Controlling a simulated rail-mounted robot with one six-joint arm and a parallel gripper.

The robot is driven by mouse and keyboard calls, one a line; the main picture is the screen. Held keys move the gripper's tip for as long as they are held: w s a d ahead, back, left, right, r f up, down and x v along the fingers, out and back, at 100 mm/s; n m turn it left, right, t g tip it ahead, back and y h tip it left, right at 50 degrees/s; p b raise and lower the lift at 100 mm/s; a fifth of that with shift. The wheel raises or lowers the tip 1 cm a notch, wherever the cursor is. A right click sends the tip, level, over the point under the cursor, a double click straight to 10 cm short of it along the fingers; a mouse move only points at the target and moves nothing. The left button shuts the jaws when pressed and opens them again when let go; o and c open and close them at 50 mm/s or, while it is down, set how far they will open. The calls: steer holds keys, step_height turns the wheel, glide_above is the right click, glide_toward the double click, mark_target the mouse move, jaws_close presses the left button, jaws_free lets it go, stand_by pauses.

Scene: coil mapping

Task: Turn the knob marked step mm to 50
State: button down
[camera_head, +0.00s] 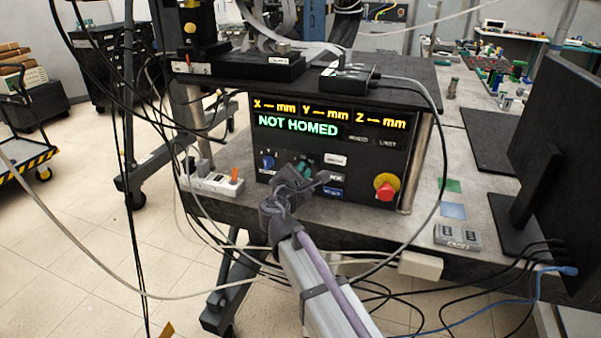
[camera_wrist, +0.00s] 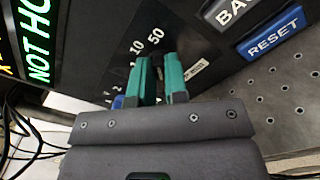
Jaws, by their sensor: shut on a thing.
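The control panel (camera_head: 375,152) stands on the bench, its display reading NOT HOMED in green. My gripper (camera_head: 304,168) is at the lower left of the panel, its teal fingers against the panel face. In the wrist view, my gripper (camera_wrist: 161,80) has its two fingers close together, one on each side of the step mm knob (camera_wrist: 160,74), and is shut on it. The knob is mostly hidden by the fingers, and its pointer cannot be made out. Scale marks including 10 and 50 (camera_wrist: 156,37) show beside the fingers. The label by the knob is partly covered.
A blue knob (camera_head: 267,162) sits just left of my gripper. A blue RESET button (camera_wrist: 270,34) and other buttons lie to the right on the panel. A red emergency stop (camera_head: 386,188) on yellow is at the lower right. Cables hang around the bench.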

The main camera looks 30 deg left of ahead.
stand_by(0.3)
steer(key=c, duration=1.1)
jaws_free()
steer(key=shift+c, duration=0.2)
steer(key=s+d, duration=0.1)
steer(key=s, duration=0.9)
steer(key=shift+s+d, duration=0.25)
steer(key=shift+s, duration=0.15)
steer(key=shift+m, duration=0.3)
